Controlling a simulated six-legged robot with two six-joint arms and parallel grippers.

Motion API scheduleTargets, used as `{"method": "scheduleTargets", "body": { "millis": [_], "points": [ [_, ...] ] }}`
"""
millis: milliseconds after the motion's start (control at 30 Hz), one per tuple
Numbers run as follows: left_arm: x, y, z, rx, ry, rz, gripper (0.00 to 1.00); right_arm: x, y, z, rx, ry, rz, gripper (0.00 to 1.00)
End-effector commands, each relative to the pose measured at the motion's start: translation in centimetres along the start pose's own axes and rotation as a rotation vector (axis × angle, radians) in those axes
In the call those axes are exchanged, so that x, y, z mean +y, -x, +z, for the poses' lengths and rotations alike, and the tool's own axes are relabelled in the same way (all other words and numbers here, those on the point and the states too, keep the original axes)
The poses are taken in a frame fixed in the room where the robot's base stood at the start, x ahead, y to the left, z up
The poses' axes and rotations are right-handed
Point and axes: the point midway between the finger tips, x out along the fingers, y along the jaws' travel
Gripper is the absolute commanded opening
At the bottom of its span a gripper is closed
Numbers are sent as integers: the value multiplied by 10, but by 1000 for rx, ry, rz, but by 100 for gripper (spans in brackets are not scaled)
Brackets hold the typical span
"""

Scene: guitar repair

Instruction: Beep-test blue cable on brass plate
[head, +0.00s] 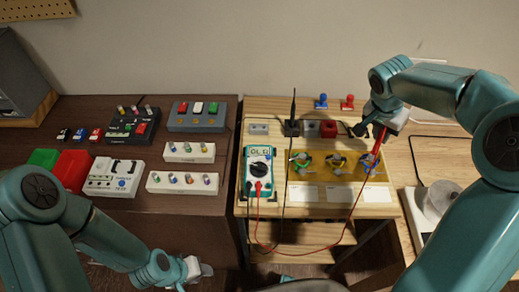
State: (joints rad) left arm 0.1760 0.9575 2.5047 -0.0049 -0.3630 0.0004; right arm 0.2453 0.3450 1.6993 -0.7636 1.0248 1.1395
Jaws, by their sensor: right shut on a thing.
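My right gripper (380,130) is shut on a red probe (379,145). The probe points down over the rightmost of three brass-yellow plates (374,172); contact cannot be told. A bluish cable piece (367,160) shows on that plate, partly hidden by the probe. The other plates, left (299,173) and middle (338,174), carry small greenish and greyish pieces. The teal multimeter (258,172) lies left of the plates, its display apparently reading OL. A black probe (293,112) stands upright in a dark holder behind. My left gripper (197,269) is low at the front, away from the plates; its jaw gap is unclear.
White cards (339,194) lie before the plates. The red lead (320,252) loops past the bench's front edge. Red and blue knobs (347,102) stand at the back. The dark table (190,215) on the left carries several devices. A white spool (436,203) stands on the right.

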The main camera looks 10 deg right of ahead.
Motion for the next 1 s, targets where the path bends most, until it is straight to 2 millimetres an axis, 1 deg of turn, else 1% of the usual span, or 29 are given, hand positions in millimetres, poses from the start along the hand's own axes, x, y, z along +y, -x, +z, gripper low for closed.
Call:
{"method": "scheduleTargets", "body": {
  "millis": [133,267,767,1000],
  "points": [
    [0,1,0,0,0,0,39,0,0,0,-1,0,1,0],
    [2,5,0,0,0,0,39,1,8,-3,0,0,0,0],
    [12,32,1,0,0,0,39,8,55,-16,0,0,0,0],
    [11,32,1,0,0,0,39,8,57,-17,0,0,0,0]
  ]
}}
